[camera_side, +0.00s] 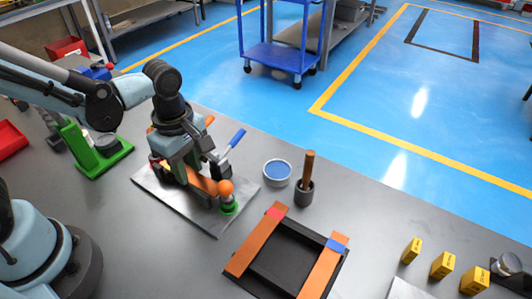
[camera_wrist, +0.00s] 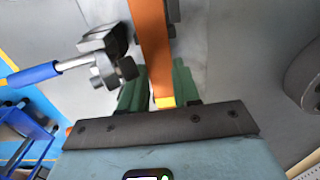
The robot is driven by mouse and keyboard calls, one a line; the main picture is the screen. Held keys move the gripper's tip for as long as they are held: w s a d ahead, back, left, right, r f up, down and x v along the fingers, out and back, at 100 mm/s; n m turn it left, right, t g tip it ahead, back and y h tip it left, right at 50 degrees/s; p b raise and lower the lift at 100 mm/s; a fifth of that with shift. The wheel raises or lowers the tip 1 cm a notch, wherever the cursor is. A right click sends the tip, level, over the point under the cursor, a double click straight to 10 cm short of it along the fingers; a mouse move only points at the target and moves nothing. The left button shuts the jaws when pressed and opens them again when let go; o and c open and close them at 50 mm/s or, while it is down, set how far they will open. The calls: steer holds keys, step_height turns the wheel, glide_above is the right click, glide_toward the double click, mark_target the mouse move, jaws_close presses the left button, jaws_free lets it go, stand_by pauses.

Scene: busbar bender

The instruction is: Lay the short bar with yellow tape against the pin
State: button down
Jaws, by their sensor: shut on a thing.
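My gripper (camera_wrist: 160,88) is shut on the copper-coloured short bar (camera_wrist: 152,45), with its green fingers on either side. Yellow tape (camera_wrist: 165,102) marks the bar's end nearest my wrist. In the side view my gripper holds the bar (camera_side: 205,185) low over the metal plate of the bender (camera_side: 160,194); I cannot tell whether the bar touches the plate. The bender's blue-handled lever (camera_side: 236,138) is beside the bar, and its dark block (camera_wrist: 105,45) is left of the bar in the wrist view. I cannot clearly make out the pin or any contact with it.
An orange ball on a green base (camera_side: 228,205) stands at the plate's near corner. A black tray (camera_side: 277,264) holds bars with red (camera_side: 262,236) and blue tape (camera_side: 322,270). A blue-filled bowl (camera_side: 277,172) and a cup with a wooden handle (camera_side: 304,190) stand nearby. Yellow blocks (camera_side: 442,265) are at right.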

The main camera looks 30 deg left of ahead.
steer(key=shift+d, duration=0.25)
stand_by(0.4)
steer(key=c, duration=0.7)
jaws_free()
steer(key=shift+c, duration=0.2)
step_height(320, 180, up, 12)
steer(key=a+f+m+t, duration=0.2)
steer(key=a+m+t, duration=0.5)
steer(key=m, duration=1.1)
steer(key=shift+w+a+f, duration=0.2)
steer(key=shift+w, duration=0.05)
